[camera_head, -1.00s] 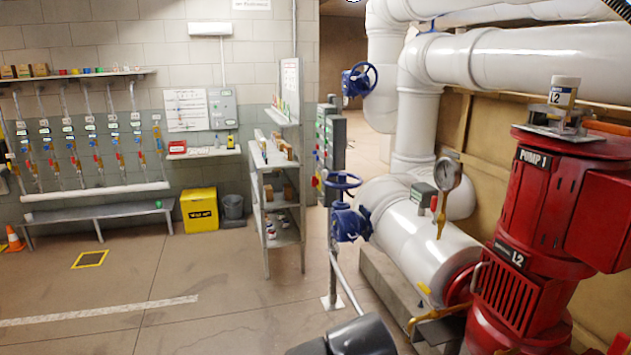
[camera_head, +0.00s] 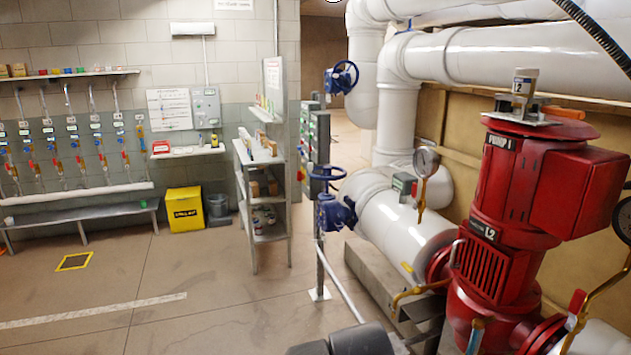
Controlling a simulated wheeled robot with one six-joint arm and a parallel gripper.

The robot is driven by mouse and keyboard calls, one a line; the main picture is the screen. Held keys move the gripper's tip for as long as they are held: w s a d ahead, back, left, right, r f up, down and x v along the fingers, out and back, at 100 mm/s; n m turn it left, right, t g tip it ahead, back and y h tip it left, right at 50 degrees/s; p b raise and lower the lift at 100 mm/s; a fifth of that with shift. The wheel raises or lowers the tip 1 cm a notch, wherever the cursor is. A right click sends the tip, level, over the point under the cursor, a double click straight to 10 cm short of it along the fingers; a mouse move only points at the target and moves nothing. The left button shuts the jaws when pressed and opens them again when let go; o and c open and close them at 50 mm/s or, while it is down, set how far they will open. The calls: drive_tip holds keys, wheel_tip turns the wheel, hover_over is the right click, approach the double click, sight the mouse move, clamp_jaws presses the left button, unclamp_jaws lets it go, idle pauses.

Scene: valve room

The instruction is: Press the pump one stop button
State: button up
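The red pump labelled "PUMP 1" (camera_head: 520,190) stands upright at the right, with a lower plate reading "L2". My gripper is not in view; only a dark part of my arm shows at the bottom centre.
A blue valve wheel (camera_head: 325,172) and a grey rail (camera_head: 340,290) stand between me and the boxes. White pipes (camera_head: 400,215) run along the right. A grey shelf (camera_head: 262,205) and a yellow bin (camera_head: 185,209) are further left. The floor at the left is clear.

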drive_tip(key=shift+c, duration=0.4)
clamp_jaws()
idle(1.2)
